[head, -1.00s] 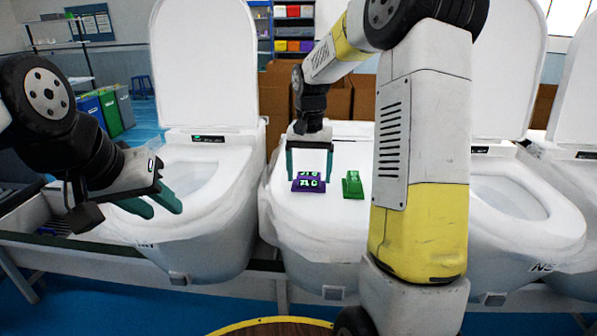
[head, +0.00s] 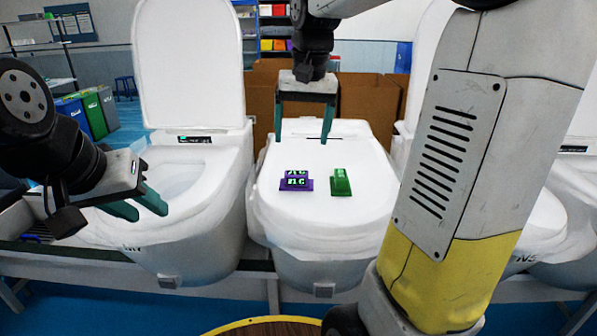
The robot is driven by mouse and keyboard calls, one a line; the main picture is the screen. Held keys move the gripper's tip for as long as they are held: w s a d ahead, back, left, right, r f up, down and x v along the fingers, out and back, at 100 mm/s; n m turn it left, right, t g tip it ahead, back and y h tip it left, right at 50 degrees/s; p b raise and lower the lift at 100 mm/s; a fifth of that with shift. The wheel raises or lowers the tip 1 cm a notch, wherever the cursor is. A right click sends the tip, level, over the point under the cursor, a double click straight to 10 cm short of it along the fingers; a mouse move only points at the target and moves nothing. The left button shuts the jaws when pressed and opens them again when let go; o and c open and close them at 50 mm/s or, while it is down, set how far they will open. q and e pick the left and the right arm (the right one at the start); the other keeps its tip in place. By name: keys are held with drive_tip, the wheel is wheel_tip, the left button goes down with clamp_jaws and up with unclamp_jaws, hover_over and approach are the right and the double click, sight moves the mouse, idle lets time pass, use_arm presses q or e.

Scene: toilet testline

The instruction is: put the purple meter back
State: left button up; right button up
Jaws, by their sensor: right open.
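The purple meter (head: 296,181) rests on the closed lid of the middle toilet (head: 345,228), with pale green digits on its face. A green meter (head: 340,182) stands just to its right on the same lid. My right gripper (head: 302,141) is open and empty, fingers pointing down, above and behind the purple meter and apart from it. My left gripper (head: 146,206) is at the left, in front of the left toilet (head: 195,215), with its fingers apart and nothing between them.
The left toilet has its lid raised and its bowl open. Another toilet (head: 550,215) stands at the right, partly hidden by my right arm. Brown boxes (head: 368,98) stand behind the middle toilet. Coloured bins (head: 95,110) are at the far left. The lid around the meters is clear.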

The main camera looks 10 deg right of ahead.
drive_tip(key=s+f+n+t, duration=0.1)
drive_tip(key=s+f+t, duration=0.1)
drive_tip(key=s, duration=0.6)
drive_tip(key=s+a+f+n+t+y, duration=0.1)
drive_tip(key=s+t, duration=0.1)
drive_tip(key=s, duration=0.6)
drive_tip(key=shift+s+a+f+y, duration=0.15)
drive_tip(key=shift+a+f+y, duration=0.15)
drive_tip(key=shift+f, duration=0.1)
